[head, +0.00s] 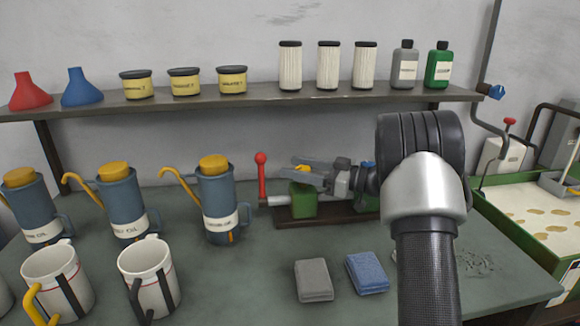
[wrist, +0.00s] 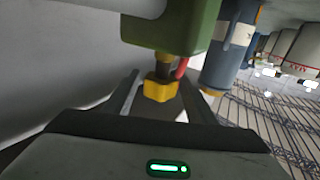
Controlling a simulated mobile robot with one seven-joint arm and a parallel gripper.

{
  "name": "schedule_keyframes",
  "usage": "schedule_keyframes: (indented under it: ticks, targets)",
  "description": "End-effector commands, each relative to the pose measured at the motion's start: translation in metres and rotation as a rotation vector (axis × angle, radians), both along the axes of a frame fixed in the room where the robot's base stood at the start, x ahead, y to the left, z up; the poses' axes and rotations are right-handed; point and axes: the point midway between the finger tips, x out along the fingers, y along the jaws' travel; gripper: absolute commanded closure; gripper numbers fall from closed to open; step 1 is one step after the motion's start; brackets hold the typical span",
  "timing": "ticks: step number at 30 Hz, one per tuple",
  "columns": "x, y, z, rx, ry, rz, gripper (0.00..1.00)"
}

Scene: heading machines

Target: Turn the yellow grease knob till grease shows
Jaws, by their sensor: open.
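The yellow grease knob (wrist: 160,89) sits on a short stem at the end of a green housing (wrist: 180,30) in the wrist view. My gripper (wrist: 160,98) is open, with one finger on each side of the knob. Gaps show between the knob and both fingers. In the head view my gripper (head: 300,172) is at the green unit (head: 302,200) on the bench; a bit of yellow (head: 301,167) shows between the fingers. A lever with a red ball top (head: 261,170) stands just left of the unit.
Blue oil cans (head: 218,200) and white mugs (head: 150,275) stand to the left. A grey cloth (head: 314,281) and a blue cloth (head: 367,273) lie in front. A shelf (head: 250,97) with funnels, tins, filters and bottles runs above. A green-rimmed tray (head: 515,235) is at right.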

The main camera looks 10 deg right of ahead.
Motion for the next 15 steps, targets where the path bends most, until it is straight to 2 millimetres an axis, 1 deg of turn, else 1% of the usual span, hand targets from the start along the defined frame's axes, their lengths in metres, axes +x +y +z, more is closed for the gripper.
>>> schedule_keyframes:
  ticks: [1, 6, 12, 15]
  targets:
    - [-0.005, -0.012, 0.002, 0.001, 0.001, -0.006, 0.49]
    - [-0.027, -0.048, 0.002, 0.001, 0.002, -0.006, 0.49]
    - [-0.052, -0.089, 0.002, 0.001, 0.001, -0.004, 0.49]
    - [-0.062, -0.105, 0.001, 0.001, 0.002, -0.003, 0.49]
